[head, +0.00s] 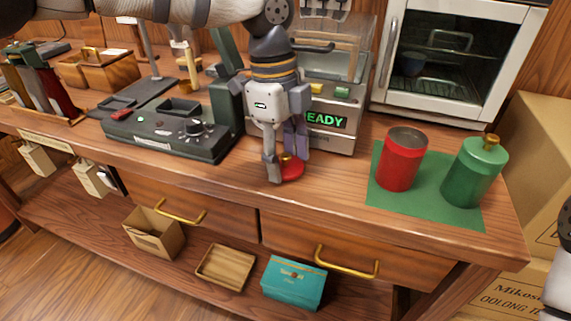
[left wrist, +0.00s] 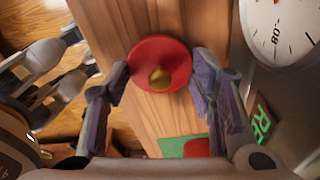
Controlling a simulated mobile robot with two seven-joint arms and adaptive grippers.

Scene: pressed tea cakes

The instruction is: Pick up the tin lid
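The tin lid is a red disc with a gold knob. It lies on the wooden counter in the head view (head: 292,174) and in the left wrist view (left wrist: 145,60). My left gripper (head: 286,166) points down over it with its fingers apart. In the left wrist view the left gripper (left wrist: 158,84) has one finger on each side of the lid, with gaps visible. The open red tin (head: 402,160) stands upright to the right without a lid. My right gripper (left wrist: 50,72) seems to show, blurred, at the left of the left wrist view; its opening is unclear.
A green tin (head: 474,172) with its lid on stands beside the red tin on a green mat (head: 427,205). A machine with a READY display (head: 326,121) stands close behind my left gripper. A dark green scale (head: 165,130) is to the left.

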